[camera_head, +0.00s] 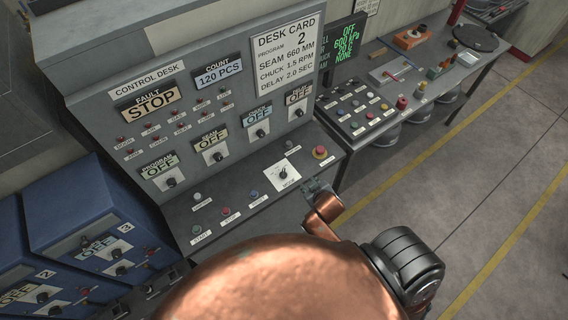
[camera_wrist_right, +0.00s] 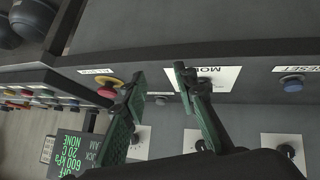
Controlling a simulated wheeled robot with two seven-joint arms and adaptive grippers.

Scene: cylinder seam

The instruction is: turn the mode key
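The mode key (camera_head: 283,173) is a small dark knob on a white square plate on the sloped front ledge of the grey control desk. In the right wrist view its white plate, labelled MODE (camera_wrist_right: 229,74), lies partly behind one finger, which hides much of the key. My right gripper (camera_wrist_right: 160,72) is open, with its two green-padded fingers apart and nothing visible between them. In the head view the right gripper (camera_head: 316,188) is small, just right of the mode plate and partly hidden by my copper arm. I cannot tell whether a finger touches the key. My left gripper is not in view.
A red emergency button (camera_head: 320,152) on yellow sits right of the key, close to the gripper's other finger. A blue reset button (camera_head: 254,194) sits left of it. The upright panel (camera_head: 215,135) with knobs rises behind. A side bench (camera_head: 372,112) stands to the right.

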